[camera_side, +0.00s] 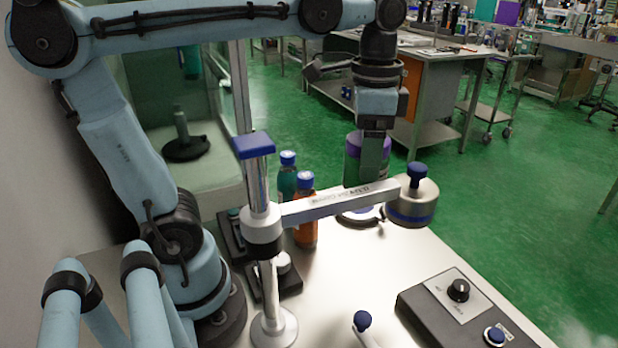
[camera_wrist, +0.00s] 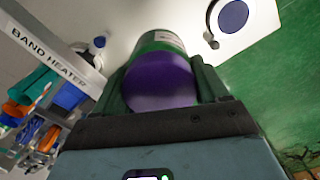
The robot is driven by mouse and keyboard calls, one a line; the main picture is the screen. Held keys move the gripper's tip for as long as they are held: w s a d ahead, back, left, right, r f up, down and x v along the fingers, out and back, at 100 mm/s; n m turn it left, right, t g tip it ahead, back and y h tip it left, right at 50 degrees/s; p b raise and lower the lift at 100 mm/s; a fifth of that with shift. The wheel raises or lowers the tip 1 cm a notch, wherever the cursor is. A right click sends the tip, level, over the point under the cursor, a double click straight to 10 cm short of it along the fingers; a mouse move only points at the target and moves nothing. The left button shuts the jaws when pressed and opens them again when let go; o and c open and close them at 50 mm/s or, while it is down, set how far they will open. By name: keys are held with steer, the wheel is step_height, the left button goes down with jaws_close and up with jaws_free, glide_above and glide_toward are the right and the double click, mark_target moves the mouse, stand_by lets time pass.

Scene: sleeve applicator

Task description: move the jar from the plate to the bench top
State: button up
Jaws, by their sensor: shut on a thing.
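The jar has a purple lid and a green body; it shows beside my finger in the side view (camera_side: 353,147) and lid-on in the wrist view (camera_wrist: 163,84). My gripper (camera_side: 372,160) points down and is shut on the jar, with a finger on either side of it (camera_wrist: 160,85). The jar looks upright and raised, behind the band heater's arm in the side view, which hides its bottom. A pale plate with a blue disc (camera_wrist: 233,15) lies apart from the jar in the wrist view. The white bench top (camera_side: 400,265) is below.
A green bottle (camera_side: 287,180) and an orange bottle (camera_side: 305,225) stand behind the post. A control box (camera_side: 458,315) sits front right. Bench between is clear.

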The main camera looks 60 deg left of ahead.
step_height(320, 180, down, 19)
steer(key=shift+f, duration=0.1)
stand_by(0.7)
steer(key=shift+f, duration=0.1)
steer(key=o, duration=1.2)
steer(key=shift+r, duration=6.1)
steer(key=shift+f, duration=6.15)
